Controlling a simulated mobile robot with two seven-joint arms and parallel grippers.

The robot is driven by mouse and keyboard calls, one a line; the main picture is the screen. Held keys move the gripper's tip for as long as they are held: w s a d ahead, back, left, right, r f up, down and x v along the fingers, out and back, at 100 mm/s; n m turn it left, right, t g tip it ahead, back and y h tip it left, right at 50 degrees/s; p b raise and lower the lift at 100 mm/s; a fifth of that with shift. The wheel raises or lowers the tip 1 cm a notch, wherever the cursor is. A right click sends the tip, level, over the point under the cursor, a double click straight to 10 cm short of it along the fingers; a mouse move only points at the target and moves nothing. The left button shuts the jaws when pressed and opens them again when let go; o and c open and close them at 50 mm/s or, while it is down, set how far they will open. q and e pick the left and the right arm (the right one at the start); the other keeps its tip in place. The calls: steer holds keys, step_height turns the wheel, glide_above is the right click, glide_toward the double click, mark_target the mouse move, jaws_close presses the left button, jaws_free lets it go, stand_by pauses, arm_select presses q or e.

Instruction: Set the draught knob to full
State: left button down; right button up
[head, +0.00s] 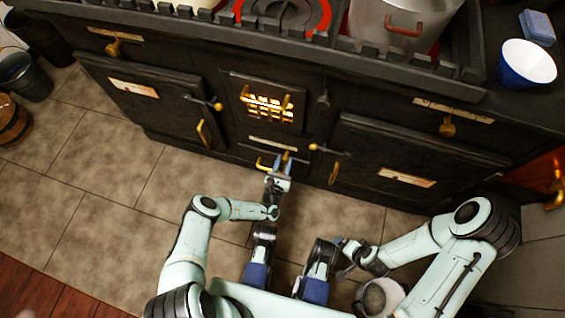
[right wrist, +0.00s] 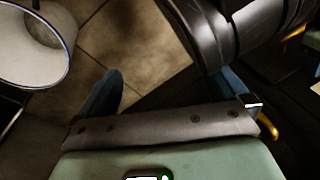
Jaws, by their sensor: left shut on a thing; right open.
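The black stove stands across the head view, with a lit grate (head: 266,104) in its middle. Below the grate is a pale label strip (head: 272,143), and under it a small brass knob (head: 285,156), which looks like the draught knob. My left gripper (head: 283,164) is shut on this knob, its blue fingers on either side. The fingers hide most of the knob, so its setting cannot be read. My right gripper (head: 346,258) is low at the right, away from the stove front; in the right wrist view it is open and empty (right wrist: 170,88).
Oven doors (head: 150,97) (head: 400,160) with brass latches flank the grate. A white, blue-rimmed bucket (right wrist: 35,50) is beside my right gripper. A pot (head: 400,25) and a blue-and-white bowl (head: 527,65) stand on top.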

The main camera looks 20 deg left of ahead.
mark_target(289, 146)
arm_select(q)
steer(key=shift+d+h, duration=0.3)
steer(key=shift+d, duration=0.1)
steer(key=c, duration=0.9)
jaws_free()
steer(key=shift+o, duration=1)
steer(key=shift+a, duration=0.1)
